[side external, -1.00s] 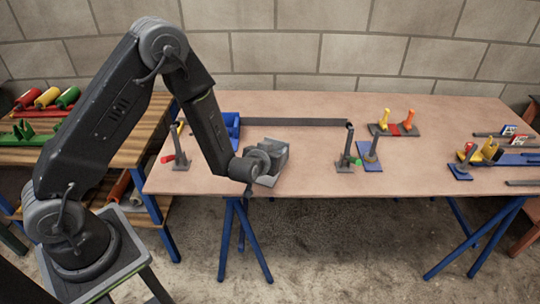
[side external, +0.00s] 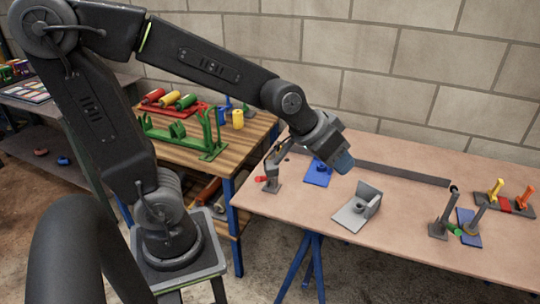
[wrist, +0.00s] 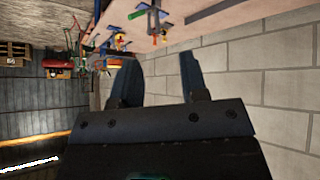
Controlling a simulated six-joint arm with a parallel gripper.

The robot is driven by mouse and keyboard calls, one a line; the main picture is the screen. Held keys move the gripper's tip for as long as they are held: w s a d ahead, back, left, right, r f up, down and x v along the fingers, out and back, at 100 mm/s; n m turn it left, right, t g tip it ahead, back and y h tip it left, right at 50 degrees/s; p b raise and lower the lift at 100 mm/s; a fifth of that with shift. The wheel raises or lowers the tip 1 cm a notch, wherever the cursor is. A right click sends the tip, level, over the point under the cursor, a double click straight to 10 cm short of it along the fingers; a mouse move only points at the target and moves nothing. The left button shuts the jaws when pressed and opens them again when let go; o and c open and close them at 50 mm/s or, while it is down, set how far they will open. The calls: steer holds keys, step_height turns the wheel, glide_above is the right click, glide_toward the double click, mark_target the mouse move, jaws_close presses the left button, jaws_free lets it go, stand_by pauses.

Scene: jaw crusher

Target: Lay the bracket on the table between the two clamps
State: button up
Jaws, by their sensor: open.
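The bracket (side external: 353,211), a light grey L-shaped piece with a flat plate and an upright wall, lies on the table (side external: 300,208). It sits between the left clamp (side external: 271,172), grey with a red tip, and the right clamp (side external: 442,217), dark grey with a green tip nearby. My gripper (side external: 343,160) is above and behind the bracket, apart from it. In the wrist view, my gripper's (wrist: 158,78) two fingers are spread with nothing between them. The bracket does not show clearly in that view.
A blue fixture (side external: 317,174) stands beside my gripper, and a long dark bar (side external: 400,173) runs along the table's back. A blue-based fixture (side external: 468,235) stands beside the right clamp. A wooden bench (side external: 190,153) with coloured parts is at the left; a block wall closes the back.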

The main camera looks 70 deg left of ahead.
steer(key=s+a+r+g, duration=0.2)
steer(key=s, duration=1.1)
steer(key=shift+r+m+y, duration=0.2)
steer(key=shift+m+y, duration=0.2)
